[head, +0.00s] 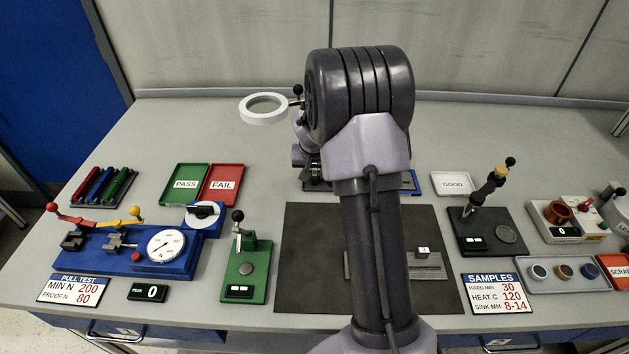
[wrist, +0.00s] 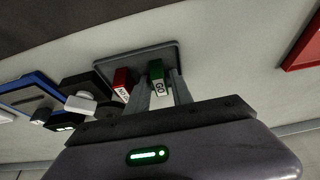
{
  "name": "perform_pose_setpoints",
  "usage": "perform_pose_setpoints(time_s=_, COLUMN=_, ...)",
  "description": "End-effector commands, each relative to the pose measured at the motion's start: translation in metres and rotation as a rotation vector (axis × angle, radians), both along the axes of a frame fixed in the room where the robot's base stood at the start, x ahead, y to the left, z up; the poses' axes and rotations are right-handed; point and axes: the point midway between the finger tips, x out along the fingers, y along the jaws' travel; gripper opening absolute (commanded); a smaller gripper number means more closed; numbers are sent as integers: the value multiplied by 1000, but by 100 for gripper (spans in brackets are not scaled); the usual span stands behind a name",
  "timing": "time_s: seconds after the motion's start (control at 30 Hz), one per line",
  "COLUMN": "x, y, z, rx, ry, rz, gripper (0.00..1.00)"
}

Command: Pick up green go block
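The green GO block (wrist: 157,82) stands on a dark grey tray (wrist: 125,62) in the wrist view, its white label facing the camera. My gripper (wrist: 160,88) has its two grey fingers apart, one on each side of the green block. A narrow gap seems to show beside the block, and I cannot tell if either finger touches it. A red NO GO block (wrist: 121,84) stands just left of the left finger. In the head view my own arm hides the gripper and most of that area.
A magnifier ring (head: 265,108) stands left of my arm in the head view. Green PASS (head: 185,183) and red FAIL (head: 222,184) trays lie to the left. A dark mat (head: 310,260) lies in front. Free table shows at the back right.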

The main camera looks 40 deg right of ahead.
Motion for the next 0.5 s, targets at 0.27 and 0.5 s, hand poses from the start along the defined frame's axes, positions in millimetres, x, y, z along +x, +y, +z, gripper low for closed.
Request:
perform_pose_setpoints(time_s=0.27, x=0, y=0, z=2, rx=0, ry=0, rz=0, gripper=0)
perform_pose_setpoints(time_s=0.5, x=0, y=0, z=2, rx=-1, ry=-1, rz=0, gripper=0)
